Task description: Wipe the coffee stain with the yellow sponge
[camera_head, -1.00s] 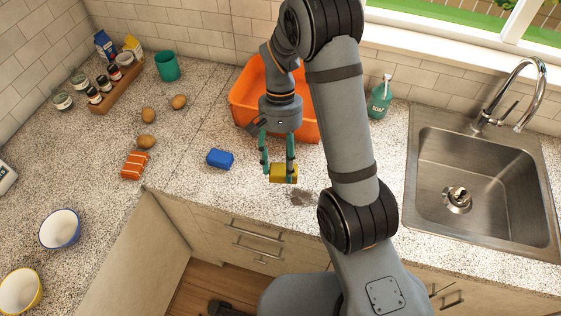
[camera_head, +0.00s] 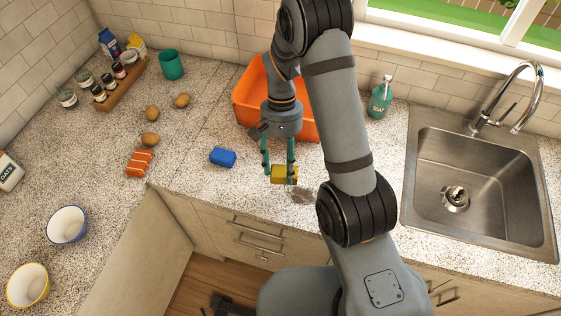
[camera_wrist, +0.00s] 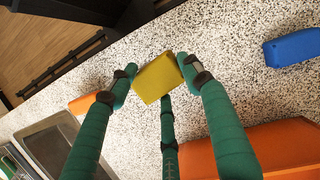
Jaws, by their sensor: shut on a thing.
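The yellow sponge (camera_head: 284,174) is held between the green fingers of my gripper (camera_head: 280,172), low over the speckled counter in front of the orange bin. In the wrist view my gripper (camera_wrist: 155,80) is shut on the sponge (camera_wrist: 158,77), with fingers on both sides. I cannot tell whether the sponge touches the counter. The coffee stain (camera_head: 301,196) is a greyish-brown smear on the counter, just right of and nearer than the sponge. It is partly hidden by my arm. I cannot make out the stain in the wrist view.
A blue sponge-like block (camera_head: 222,157) lies left of my gripper. The orange bin (camera_head: 245,100) stands behind it. The sink (camera_head: 470,180) and soap bottle (camera_head: 380,98) are to the right. The counter's front edge is close.

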